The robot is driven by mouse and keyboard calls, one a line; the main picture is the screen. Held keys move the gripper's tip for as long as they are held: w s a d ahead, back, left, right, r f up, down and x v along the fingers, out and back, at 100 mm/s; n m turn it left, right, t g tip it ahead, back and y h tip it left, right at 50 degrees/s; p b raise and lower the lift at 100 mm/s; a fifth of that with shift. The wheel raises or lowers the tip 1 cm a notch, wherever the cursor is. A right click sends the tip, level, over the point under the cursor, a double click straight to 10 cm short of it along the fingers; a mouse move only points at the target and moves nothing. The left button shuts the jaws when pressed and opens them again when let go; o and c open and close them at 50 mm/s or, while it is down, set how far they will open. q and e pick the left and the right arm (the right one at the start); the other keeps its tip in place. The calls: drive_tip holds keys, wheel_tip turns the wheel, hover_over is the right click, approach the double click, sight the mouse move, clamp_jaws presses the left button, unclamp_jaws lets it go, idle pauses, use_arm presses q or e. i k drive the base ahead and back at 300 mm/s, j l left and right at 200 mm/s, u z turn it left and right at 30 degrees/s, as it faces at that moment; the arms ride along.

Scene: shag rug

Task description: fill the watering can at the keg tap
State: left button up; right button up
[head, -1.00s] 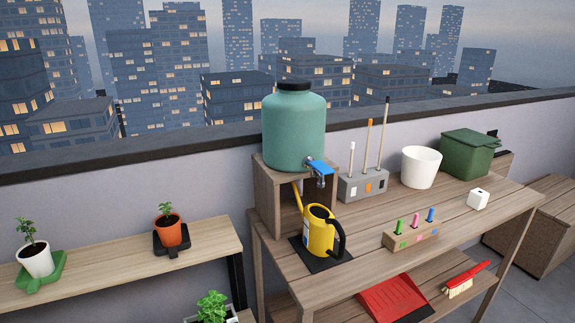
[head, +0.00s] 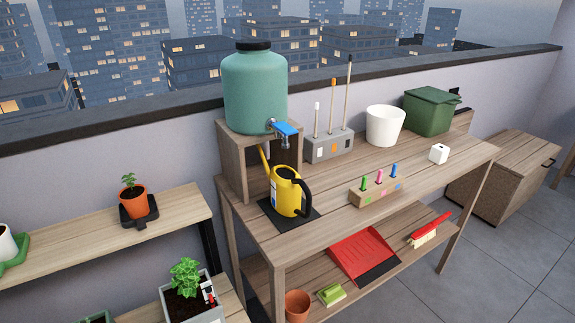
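The teal keg (head: 255,92) with a black lid stands on a wooden stand (head: 233,160) at the left end of the workbench. Its tap (head: 285,133) has a blue handle and a grey spout at the front right. The yellow watering can (head: 286,192) stands upright on a black mat (head: 268,214), a little below and in front of the tap. Its black handle faces right and its yellow spout points up and left toward the stand. Neither of my grippers shows in this view.
The workbench (head: 330,213) also holds a block with upright sticks (head: 329,146), a white bucket (head: 385,126), a green bin (head: 432,111), a small white box (head: 439,153) and a wooden pen block (head: 377,192). A red dustpan (head: 362,252) lies on the lower shelf. Potted plants stand left.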

sight(283, 127)
drive_tip(key=l+u, duration=0.15)
drive_tip(key=u, duration=0.25)
drive_tip(key=i+l+u, duration=0.1)
drive_tip(key=u, duration=0.3)
drive_tip(key=l+u, duration=0.2)
drive_tip(key=u, duration=0.2)
drive_tip(key=l+u, duration=0.15)
drive_tip(key=u, duration=0.25)
